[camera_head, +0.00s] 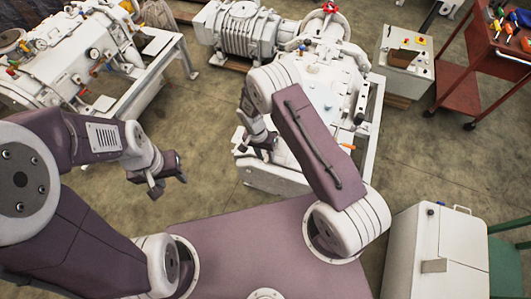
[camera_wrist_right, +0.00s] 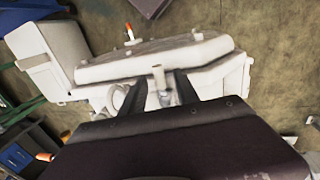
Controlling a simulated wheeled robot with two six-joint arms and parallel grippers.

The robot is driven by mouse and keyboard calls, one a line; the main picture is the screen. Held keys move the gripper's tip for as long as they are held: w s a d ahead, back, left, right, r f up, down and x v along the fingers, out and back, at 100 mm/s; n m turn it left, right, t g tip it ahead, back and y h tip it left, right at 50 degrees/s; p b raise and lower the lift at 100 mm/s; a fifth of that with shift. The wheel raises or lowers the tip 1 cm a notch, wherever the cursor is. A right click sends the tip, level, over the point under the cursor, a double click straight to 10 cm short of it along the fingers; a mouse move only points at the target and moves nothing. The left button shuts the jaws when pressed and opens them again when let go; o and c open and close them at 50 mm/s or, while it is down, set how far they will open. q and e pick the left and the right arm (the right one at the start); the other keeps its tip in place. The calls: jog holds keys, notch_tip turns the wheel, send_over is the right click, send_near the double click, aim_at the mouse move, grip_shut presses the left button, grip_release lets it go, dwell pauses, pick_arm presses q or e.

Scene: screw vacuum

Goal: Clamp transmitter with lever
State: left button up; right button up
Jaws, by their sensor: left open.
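The white vacuum machine (camera_head: 325,85) stands beyond my base in the head view, with a red handwheel (camera_head: 329,8) at its far end. My right gripper (camera_head: 262,142) is at the machine's near left side. In the right wrist view its two dark fingers (camera_wrist_right: 161,93) stand apart, with a pale upright post (camera_wrist_right: 158,76) between them. I see gaps beside the post and cannot tell whether it is the lever. My left gripper (camera_head: 168,185) is open and empty, above the floor left of the machine. I cannot make out the transmitter for certain.
Another white machine on a frame (camera_head: 85,60) stands at the upper left. A ribbed pump (camera_head: 237,30) stands at the back. A white control box (camera_head: 405,60) and a red tool cart (camera_head: 490,50) are at the right. A white cabinet (camera_head: 425,250) stands at lower right. Floor between is clear.

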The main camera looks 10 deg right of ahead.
jog(key=shift+f, duration=0.25)
jog(key=shift+r, duration=0.1)
grip_shut()
